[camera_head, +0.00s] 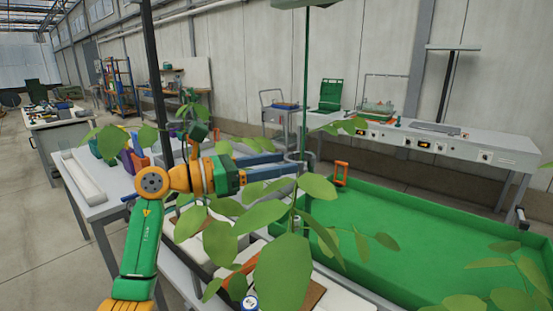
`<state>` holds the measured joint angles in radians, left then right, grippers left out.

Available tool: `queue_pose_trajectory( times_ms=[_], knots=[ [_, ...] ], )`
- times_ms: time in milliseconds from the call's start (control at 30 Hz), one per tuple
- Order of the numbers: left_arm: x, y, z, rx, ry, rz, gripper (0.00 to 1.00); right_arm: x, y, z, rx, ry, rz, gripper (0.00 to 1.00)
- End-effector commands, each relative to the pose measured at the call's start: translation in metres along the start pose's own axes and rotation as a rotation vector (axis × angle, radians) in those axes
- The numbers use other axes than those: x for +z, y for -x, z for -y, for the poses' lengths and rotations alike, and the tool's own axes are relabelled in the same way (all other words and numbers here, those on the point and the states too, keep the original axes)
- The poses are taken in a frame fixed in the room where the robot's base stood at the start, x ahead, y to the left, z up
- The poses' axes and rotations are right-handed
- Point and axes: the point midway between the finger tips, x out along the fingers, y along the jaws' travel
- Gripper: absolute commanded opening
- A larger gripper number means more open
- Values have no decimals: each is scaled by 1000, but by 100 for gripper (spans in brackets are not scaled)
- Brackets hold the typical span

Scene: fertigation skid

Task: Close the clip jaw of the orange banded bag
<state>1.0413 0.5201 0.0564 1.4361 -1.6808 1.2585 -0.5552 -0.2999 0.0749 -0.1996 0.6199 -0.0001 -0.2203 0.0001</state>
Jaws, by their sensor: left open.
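My left gripper (290,164) reaches in from the left above the plants, with its two blue-grey fingers pointing right. It is open, with nothing seen between the fingers. Below it, pale bags lie on the bench, largely hidden by leaves. An orange strip (239,268) shows between leaves below the gripper; it may belong to the orange banded bag, but I cannot tell. No clip jaw can be made out clearly. My right gripper is not in view.
Broad green leaves (284,270) crowd the space below the gripper. A green tray (410,222) fills the right, with an orange handle-like frame (341,173) at its far left edge. A thin green post (304,80) stands behind the fingers. A grey bench (505,150) runs along the wall.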

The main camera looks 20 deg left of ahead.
Motion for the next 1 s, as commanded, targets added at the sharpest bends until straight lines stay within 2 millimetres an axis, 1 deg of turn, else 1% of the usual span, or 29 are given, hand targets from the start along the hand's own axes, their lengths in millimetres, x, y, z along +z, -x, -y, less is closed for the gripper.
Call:
queue_pose_trajectory(
  times_ms=[133,167,200,267,300,333,367,1000],
  knots=[
    [-1,0,0,0,0,0,59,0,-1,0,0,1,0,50],
    [-1,0,0,0,0,0,51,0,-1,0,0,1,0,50],
    [-1,0,0,0,0,0,40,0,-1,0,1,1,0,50],
    [-1,0,0,0,0,0,24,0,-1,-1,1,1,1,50],
    [-1,0,0,0,1,0,13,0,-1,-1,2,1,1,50],
    [-1,0,0,0,1,0,5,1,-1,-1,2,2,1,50],
    [-1,0,0,0,1,0,0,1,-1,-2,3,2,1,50],
    [-1,0,0,0,1,0,0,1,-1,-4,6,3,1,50]
  ],
)
